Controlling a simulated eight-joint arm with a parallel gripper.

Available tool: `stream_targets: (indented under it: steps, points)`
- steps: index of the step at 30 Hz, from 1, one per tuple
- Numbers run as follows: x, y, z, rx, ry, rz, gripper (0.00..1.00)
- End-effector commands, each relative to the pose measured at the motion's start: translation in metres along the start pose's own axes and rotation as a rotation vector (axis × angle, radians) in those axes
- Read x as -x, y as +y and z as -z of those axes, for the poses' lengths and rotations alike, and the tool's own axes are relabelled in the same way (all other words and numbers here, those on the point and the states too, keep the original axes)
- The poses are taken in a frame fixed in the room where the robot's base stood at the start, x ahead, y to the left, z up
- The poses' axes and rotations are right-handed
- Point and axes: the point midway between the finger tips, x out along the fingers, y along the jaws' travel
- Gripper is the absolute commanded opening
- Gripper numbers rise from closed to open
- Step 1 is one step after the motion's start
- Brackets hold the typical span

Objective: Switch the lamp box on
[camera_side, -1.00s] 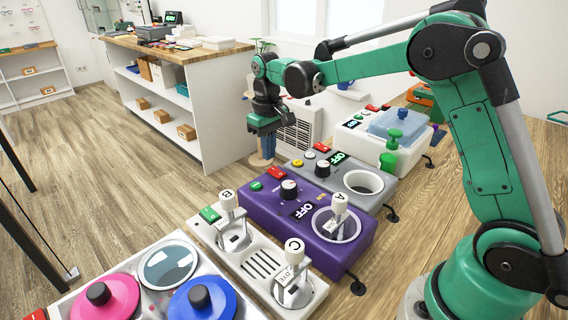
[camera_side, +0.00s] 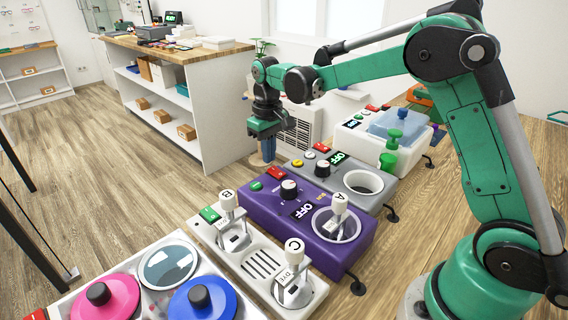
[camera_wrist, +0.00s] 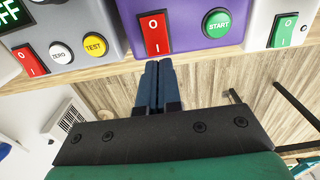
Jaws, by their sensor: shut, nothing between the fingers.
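No box in view carries a readable lamp label. In the side view, the gripper (camera_side: 268,160) hangs beyond the purple box's far end. I cannot tell whether it touches.
A grey box (camera_side: 325,190) reading OFF, with a red rocker (camera_wrist: 29,60), and a white box (camera_side: 365,146) with a green pump bottle (camera_side: 391,150) stand on one side.

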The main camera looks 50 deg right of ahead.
Motion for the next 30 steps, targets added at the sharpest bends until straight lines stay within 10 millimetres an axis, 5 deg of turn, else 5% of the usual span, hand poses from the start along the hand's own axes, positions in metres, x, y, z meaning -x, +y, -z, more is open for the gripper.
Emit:
stream_targets:
  steps: [30]
  points:
    - [-0.015,0.000,0.000,0.000,0.000,0.000,0.00]
